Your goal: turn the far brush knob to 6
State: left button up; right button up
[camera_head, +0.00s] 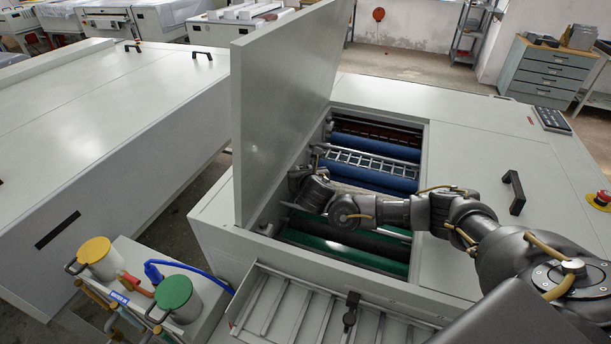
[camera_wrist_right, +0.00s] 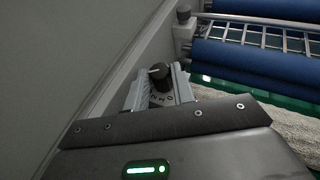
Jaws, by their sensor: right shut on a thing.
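My right gripper (camera_head: 304,172) reaches over the open bay of the processor, close to its left inner wall. Its fingers are hard to make out in the head view. In the right wrist view my right gripper (camera_wrist_right: 159,84) is shut on a small dark round knob (camera_wrist_right: 161,74), with one grey finger on each side. The knob has a white pointer mark that points left in that view. My left gripper is out of view.
The raised lid (camera_head: 275,110) stands just left of the bay. Blue rollers (camera_head: 372,143), a metal grid and green rollers lie in the bay. A dark-topped post (camera_wrist_right: 183,16) stands beyond the knob. Green (camera_head: 174,293) and yellow-lidded (camera_head: 95,251) containers stand at front left.

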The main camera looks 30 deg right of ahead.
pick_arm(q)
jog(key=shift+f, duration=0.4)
pick_arm(e)
jog(key=shift+w+r+m+h, duration=0.1)
jog(key=shift+m+h, duration=0.2)
jog(key=shift+h, duration=0.1)
jog(key=o, duration=1)
jog(key=shift+a, duration=0.15)
